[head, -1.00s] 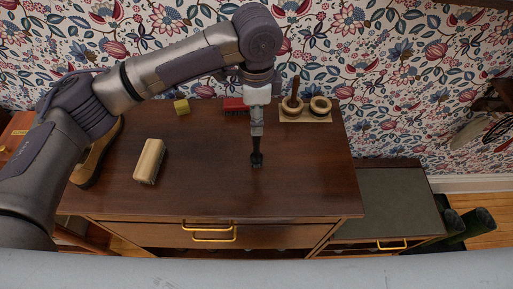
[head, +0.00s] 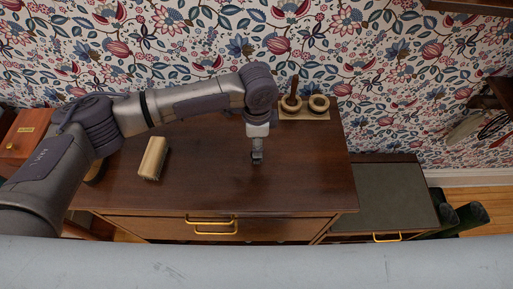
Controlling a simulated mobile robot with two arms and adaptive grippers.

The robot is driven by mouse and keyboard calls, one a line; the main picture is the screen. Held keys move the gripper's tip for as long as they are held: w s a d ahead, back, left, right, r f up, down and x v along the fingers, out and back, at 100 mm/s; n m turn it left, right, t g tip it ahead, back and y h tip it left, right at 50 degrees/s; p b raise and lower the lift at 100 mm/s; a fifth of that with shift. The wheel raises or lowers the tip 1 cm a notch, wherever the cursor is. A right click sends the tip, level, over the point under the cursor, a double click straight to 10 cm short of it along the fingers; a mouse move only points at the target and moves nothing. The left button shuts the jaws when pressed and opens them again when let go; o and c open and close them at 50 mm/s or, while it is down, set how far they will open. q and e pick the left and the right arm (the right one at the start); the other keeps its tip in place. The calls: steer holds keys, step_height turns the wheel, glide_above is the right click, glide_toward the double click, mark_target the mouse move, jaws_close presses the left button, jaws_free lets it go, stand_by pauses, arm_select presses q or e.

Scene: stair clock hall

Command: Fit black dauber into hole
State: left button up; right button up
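My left gripper (head: 257,157) points down over the middle of the dark wooden cabinet top. A small dark piece shows at its fingertips, low over the wood. The black dauber cannot be made out apart from the gripper, and I cannot tell whether the fingers are closed on it. A pale wooden holder (head: 303,117) stands at the back right of the top, with two ring-shaped holes. A dauber with a brown handle (head: 294,86) stands upright in its left ring. The right ring (head: 319,103) looks empty. My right gripper is not in view.
A brush with a pale wooden block (head: 152,158) lies on the left of the cabinet top (head: 300,180). A lower cabinet with a grey-green top (head: 390,197) stands at the right. The patterned wall is close behind. The right part of the top is clear.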

arm_select(q)
jaws_close()
steer(key=shift+r, duration=0.1)
